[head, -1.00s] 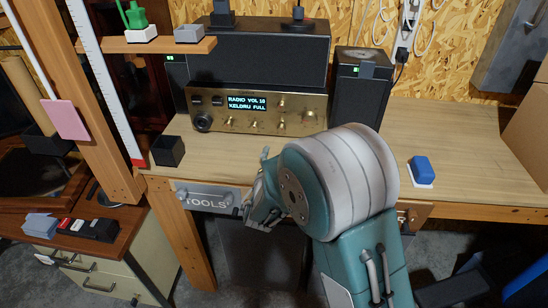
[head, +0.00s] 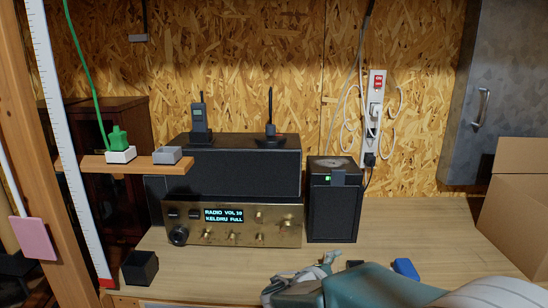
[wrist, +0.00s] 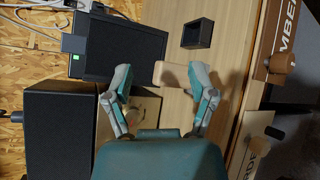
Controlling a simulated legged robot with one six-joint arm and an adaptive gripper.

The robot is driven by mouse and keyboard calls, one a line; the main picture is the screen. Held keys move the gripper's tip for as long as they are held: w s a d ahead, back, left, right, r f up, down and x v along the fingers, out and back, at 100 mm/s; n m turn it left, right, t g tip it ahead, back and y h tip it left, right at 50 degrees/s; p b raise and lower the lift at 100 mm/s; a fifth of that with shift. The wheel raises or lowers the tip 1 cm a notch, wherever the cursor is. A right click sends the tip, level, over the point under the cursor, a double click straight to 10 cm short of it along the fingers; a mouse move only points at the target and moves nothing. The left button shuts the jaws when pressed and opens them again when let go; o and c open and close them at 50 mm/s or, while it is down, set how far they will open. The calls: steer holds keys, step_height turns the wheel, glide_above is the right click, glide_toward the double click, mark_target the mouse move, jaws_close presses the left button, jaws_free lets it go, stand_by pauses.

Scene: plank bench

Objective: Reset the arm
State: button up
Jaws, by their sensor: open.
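My gripper (head: 312,278) shows low in the head view, over the front part of the plank bench (head: 420,230). My teal and white arm runs from it to the lower right corner. In the wrist view, the two fingers of my gripper (wrist: 160,82) stand wide apart with nothing held between them. A tan shape (wrist: 172,74) shows beyond the fingers, and I cannot tell what it is.
The gold radio (head: 250,222) and black speaker (head: 333,212) stand behind my gripper. A blue block (head: 405,268) lies close to my arm. A black open box (head: 141,268) stands at left, below a small shelf (head: 135,163).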

steer(key=s+d+r+m+g+y, duration=0.1)
steer(key=s+d+m+g, duration=0.3)
steer(key=s, duration=0.4)
steer(key=s+d+m+g+y, duration=0.2)
steer(key=s+d+m+g, duration=0.1)
steer(key=s+m, duration=0.3)
steer(key=s+a+r+m+t+y, duration=0.1)
steer(key=s+a+m+y, duration=0.3)
steer(key=s, duration=0.7)
steer(key=a+y, duration=0.2)
steer(key=y, duration=0.1)
steer(key=shift+r+m+t, duration=0.25)
steer(key=shift+m+t, duration=0.05)
steer(key=shift+m, duration=0.1)
stand_by(1.7)
